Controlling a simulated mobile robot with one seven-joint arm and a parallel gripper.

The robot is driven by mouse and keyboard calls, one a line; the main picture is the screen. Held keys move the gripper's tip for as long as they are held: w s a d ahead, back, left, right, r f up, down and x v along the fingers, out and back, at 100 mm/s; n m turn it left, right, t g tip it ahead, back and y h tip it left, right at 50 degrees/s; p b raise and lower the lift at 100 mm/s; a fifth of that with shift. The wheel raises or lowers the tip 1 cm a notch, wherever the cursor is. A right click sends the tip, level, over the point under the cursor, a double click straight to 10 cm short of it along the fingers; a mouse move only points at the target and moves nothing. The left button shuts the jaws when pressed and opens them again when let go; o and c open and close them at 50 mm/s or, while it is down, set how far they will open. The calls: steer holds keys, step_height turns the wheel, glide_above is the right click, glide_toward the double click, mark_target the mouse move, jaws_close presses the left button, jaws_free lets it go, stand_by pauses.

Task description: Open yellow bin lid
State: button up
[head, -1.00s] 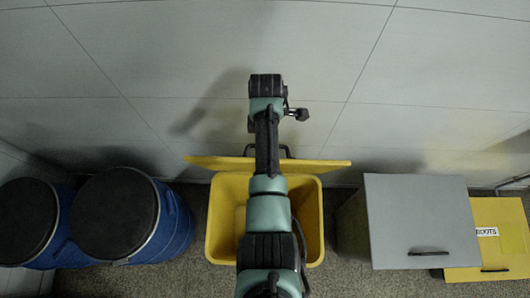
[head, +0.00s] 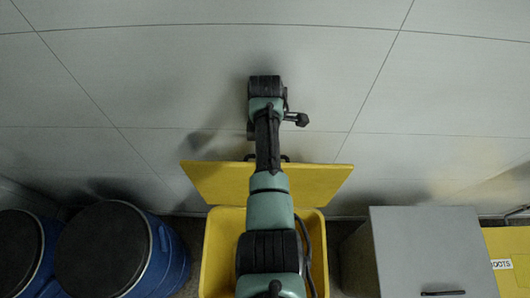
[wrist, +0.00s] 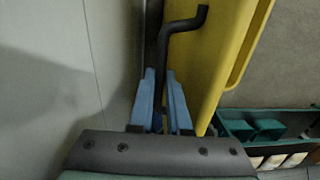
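The yellow bin (head: 226,240) stands in the middle of the head view, with its mouth uncovered. Its yellow lid (head: 215,183) is raised at the back, near the wall, and its broad face shows. My arm crosses over the bin and hides part of both. In the wrist view, the lid (wrist: 205,65) stands steeply, with a bent black handle (wrist: 185,24) along its edge. My gripper (wrist: 160,80) has its two blue fingers close together with the handle's bar between them; it appears shut on the handle. The fingers are hidden in the head view.
The grey wall (head: 400,110) is close behind the lid. Blue drums with black tops (head: 102,250) stand at left. A grey-topped box (head: 430,245) and a yellow box labelled BOOTS (head: 510,245) stand at right. A green tray (wrist: 238,125) shows in the wrist view.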

steer(key=o, duration=0.4)
steer(key=shift+s+f, duration=0.1)
steer(key=shift+f, duration=0.15)
steer(key=shift+o, duration=0.2)
steer(key=shift+r, duration=0.1)
step_height(320, 180, up, 13)
steer(key=shift+w, duration=0.45)
